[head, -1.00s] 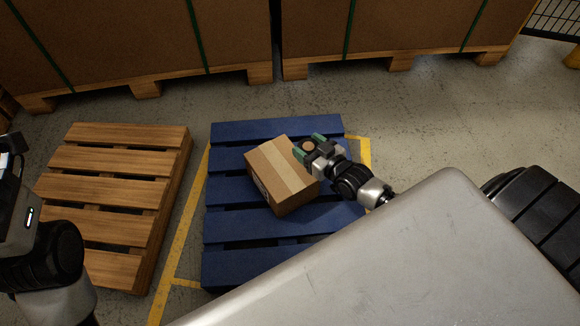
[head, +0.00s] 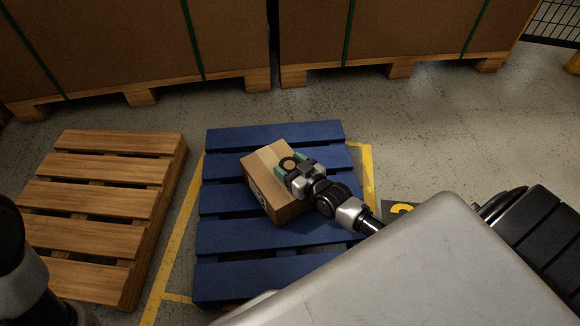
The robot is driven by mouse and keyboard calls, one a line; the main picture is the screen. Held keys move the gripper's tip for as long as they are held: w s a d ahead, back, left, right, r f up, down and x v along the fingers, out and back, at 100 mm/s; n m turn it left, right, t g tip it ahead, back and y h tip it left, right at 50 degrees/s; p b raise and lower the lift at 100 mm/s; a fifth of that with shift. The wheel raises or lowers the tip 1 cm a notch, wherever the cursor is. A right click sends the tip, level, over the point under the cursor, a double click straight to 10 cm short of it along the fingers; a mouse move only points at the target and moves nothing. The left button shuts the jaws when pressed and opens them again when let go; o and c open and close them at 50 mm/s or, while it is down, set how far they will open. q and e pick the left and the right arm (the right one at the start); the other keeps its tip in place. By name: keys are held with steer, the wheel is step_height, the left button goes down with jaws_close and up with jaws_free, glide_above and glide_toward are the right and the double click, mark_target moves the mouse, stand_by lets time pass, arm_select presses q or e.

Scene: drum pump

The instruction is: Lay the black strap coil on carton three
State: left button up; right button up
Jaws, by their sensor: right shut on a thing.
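A brown cardboard carton (head: 259,177) with a paler tape strip sits turned at an angle on the blue pallet (head: 270,134); I cannot read a number on it. My right gripper (head: 291,166), with green fingertips, is over the carton's top. It is shut on the black strap coil (head: 287,159), a small dark ring with brown showing through its middle. The fingers hide part of the coil. I cannot tell whether the coil touches the carton. My left arm shows at the left edge, but its gripper is out of view.
An empty wooden pallet (head: 100,170) lies left of the blue one. Large strapped boxes (head: 120,45) on pallets stand along the back. Yellow floor lines (head: 368,170) surround the blue pallet. A dark floor sign (head: 397,207) is partly hidden by my body.

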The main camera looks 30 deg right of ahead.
steer(key=o, duration=0.9)
steer(key=shift+f, duration=0.1)
steer(key=shift+o, duration=0.2)
